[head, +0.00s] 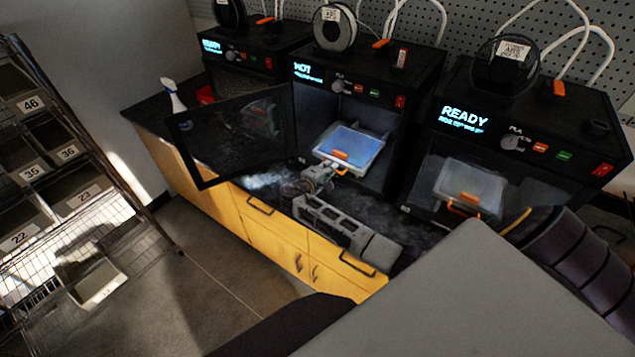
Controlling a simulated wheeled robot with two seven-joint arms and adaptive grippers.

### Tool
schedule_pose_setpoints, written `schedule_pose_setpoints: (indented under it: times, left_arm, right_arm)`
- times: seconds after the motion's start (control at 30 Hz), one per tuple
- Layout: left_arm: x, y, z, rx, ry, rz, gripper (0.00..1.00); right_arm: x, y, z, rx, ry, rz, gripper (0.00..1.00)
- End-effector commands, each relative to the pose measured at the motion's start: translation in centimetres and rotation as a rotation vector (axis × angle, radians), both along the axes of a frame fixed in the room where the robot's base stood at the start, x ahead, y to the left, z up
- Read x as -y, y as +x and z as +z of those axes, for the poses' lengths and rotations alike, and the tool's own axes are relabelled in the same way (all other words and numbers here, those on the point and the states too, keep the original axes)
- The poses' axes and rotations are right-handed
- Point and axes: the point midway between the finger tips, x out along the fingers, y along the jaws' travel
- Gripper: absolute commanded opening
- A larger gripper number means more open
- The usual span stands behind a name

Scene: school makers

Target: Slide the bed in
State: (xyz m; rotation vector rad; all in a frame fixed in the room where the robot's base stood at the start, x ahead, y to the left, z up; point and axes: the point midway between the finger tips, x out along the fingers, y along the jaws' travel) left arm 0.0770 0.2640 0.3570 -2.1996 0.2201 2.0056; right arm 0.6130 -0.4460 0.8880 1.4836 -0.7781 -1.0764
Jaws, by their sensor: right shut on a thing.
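The bed (352,141) is a blue plate in a pale frame with orange tabs. It sits at the opening of the middle printer (351,92), partly inside its lit chamber, front edge toward me. My right gripper (325,175) is shut on the bed's front orange handle, seen small; the fingers partly cover it. The printer's dark glass door (240,130) stands swung open to the left. The printer's display (307,73) begins with "NOT"; the rest is too small to read. My left gripper is not in view.
Printers stand at the left (250,55) and right (520,130), the right one shut with READY showing. A spray bottle (173,97) stands at the counter's left end. A wire rack (60,190) with numbered bins is left, with clear floor between it and the wooden cabinet (275,235).

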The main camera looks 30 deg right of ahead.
Motion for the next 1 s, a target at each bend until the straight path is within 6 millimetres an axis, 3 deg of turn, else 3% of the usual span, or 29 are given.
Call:
schedule_pose_setpoints:
  times: [0.1,0.3,0.8,0.83,1.0]
  left_arm:
    - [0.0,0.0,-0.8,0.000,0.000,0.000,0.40]
    - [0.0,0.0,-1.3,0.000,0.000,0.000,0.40]
    - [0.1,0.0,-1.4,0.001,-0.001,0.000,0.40]
    - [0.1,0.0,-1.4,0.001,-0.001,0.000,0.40]
    - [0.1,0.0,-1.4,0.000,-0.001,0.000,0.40]
  right_arm:
    - [2.5,1.0,-0.1,0.001,-0.002,-0.003,0.00]
    - [4.8,2.0,-0.1,0.001,-0.001,-0.002,0.00]
    - [5.8,2.4,0.1,0.002,-0.002,-0.001,0.00]
    - [5.8,2.4,0.1,0.002,-0.002,-0.001,0.12]
    - [5.8,2.4,0.1,0.002,-0.002,-0.001,0.30]
